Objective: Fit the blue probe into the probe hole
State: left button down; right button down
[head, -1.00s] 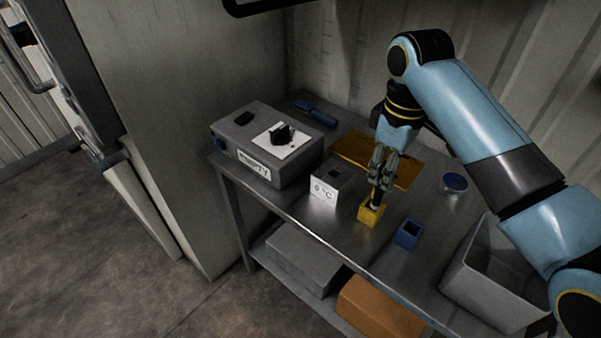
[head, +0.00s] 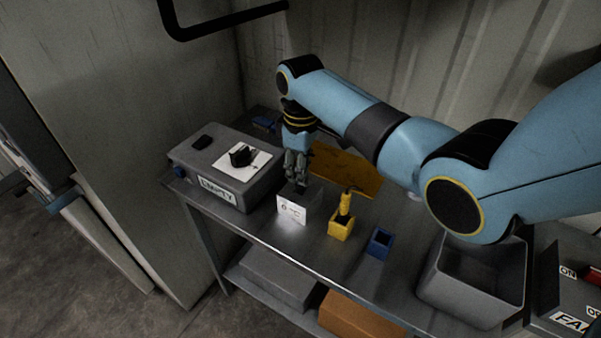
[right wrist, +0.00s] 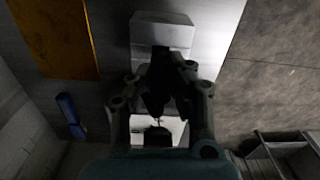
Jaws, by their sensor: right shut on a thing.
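My right gripper (head: 294,184) is over the top of the small grey block with the white "°C" label (head: 291,209). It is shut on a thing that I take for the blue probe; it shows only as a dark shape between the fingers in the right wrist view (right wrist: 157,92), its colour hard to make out. The hole in the block's top is hidden behind the gripper, so I cannot tell whether the probe's tip is in it. The blue holder (head: 379,243) looks empty. My left gripper is not in view.
A yellow probe (head: 345,204) stands in a yellow holder (head: 340,228) right of the block. The grey "EMPTY" box (head: 222,188) is to the left. An orange mat (head: 345,172) and a blue tool (head: 265,124) lie behind. A grey bin (head: 465,301) stands right.

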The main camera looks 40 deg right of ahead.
jog(key=shift+f, duration=0.55)
jog(key=c, duration=1.2)
grip_release()
jog(key=shift+f, duration=0.1)
jog(key=shift+c, duration=0.2)
notch_tip(320, 180, up, 12)
jog(key=shift+r, duration=0.15)
